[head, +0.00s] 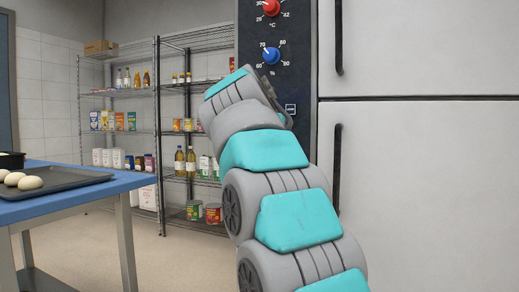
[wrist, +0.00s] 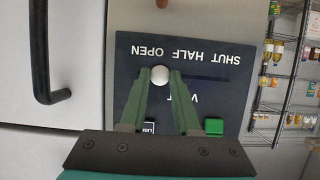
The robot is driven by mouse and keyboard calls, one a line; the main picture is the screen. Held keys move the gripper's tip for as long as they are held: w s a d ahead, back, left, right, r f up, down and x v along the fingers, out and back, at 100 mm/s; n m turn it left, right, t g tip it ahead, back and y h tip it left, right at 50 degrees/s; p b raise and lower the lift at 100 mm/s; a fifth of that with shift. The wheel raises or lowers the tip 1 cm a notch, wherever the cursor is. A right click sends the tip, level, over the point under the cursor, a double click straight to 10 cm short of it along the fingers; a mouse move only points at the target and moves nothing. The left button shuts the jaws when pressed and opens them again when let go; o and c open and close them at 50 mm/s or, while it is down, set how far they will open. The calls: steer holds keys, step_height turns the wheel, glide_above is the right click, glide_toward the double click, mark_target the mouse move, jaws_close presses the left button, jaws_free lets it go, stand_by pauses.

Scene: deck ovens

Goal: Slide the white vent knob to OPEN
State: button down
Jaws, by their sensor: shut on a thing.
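The white vent knob (wrist: 160,75) is a small round knob on a dark vent panel (wrist: 122,52), seen in the wrist view. The panel's lettering appears upside down, with OPEN at the left, HALF in the middle and SHUT at the right. The knob sits by the OPEN lettering, and the dark slot runs from it to the right. My gripper (wrist: 160,80) is shut on the knob, one green finger on each side. In the head view my arm hides the knob and gripper.
A green button (wrist: 213,126) and a small labelled switch (wrist: 150,128) lie on the panel near my fingers. Red (head: 271,8) and blue (head: 271,55) dials sit higher on the control column. Door handles (head: 338,165) are to its right. A blue table (head: 100,188) stands left.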

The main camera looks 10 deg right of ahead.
steer(key=shift+s+d, duration=0.7)
steer(key=shift+d, duration=0.3)
steer(key=c, duration=0.6)
jaws_free()
steer(key=shift+s, duration=0.1)
steer(key=v, duration=0.7)
steer(key=shift+s+a, duration=0.2)
steer(key=shift+s, duration=0.05)
steer(key=shift+r, duration=0.1)
